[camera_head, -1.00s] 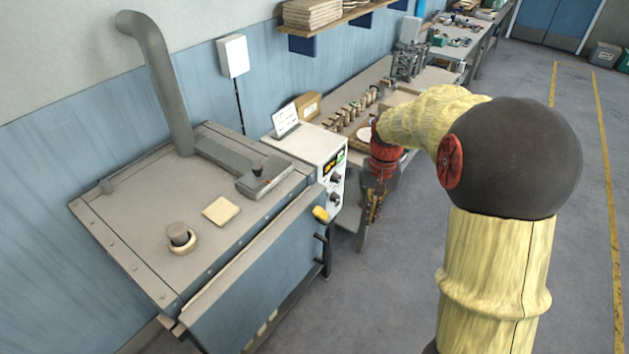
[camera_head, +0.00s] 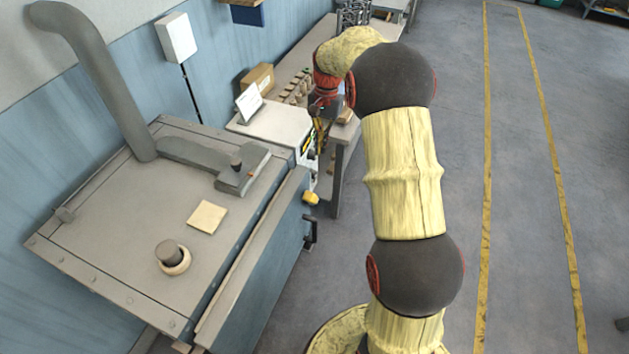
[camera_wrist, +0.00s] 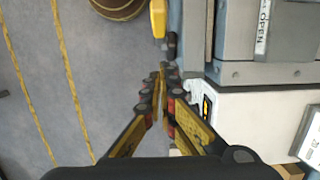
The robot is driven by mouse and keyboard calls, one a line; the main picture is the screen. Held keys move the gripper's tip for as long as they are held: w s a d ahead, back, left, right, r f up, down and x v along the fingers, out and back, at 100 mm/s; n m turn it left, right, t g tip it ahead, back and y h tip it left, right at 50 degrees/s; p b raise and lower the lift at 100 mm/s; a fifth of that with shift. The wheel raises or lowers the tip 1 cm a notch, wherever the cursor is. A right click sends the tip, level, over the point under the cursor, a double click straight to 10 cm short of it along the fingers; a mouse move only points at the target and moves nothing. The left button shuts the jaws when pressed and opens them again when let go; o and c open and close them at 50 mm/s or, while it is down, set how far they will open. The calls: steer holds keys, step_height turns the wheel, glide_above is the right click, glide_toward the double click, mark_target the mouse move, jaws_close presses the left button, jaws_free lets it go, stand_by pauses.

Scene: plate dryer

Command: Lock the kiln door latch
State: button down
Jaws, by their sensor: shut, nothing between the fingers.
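The kiln (camera_head: 120,220) is a grey box with a flat top and a blue-grey front door at the left of the head view. A yellow latch handle (camera_head: 311,198) sticks out at its upper front corner. In the wrist view the yellow handle (camera_wrist: 158,20) is at the top centre, just beyond my fingertips. A label reading OPEN (camera_wrist: 263,27) shows on the grey housing beside it. My gripper (camera_wrist: 165,68) is shut and empty, its tips apart from the yellow part in the picture. In the head view my gripper is mostly hidden near the control box.
The white control box (camera_head: 275,130) stands beside the kiln, close to my gripper. A dark bracket handle (camera_head: 311,230) sticks out lower on the kiln front. A workbench with small parts lies behind. The floor (camera_head: 520,200) at right is clear.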

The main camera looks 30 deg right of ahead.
mark_target(308, 197)
steer(key=s+a+f, duration=0.1)
steer(key=f, duration=0.3)
steer(key=s+a+f+p, duration=0.1)
steer(key=f, duration=0.2)
steer(key=s+a+f, duration=0.1)
steer(key=f, duration=0.3)
steer(key=shift+a+f+p, duration=0.3)
steer(key=shift+p, duration=0.1)
steer(key=shift+f, duration=0.2)
steer(key=shift+s+a+b, duration=0.15)
steer(key=shift+a+b, duration=0.05)
steer(key=shift+b, duration=0.1)
steer(key=shift+s+a, duration=0.15)
steer(key=shift+s, duration=0.05)
steer(key=shift+t+h, duration=0.3)
steer(key=shift+a+f+b, duration=0.1)
steer(key=shift+b, duration=0.25)
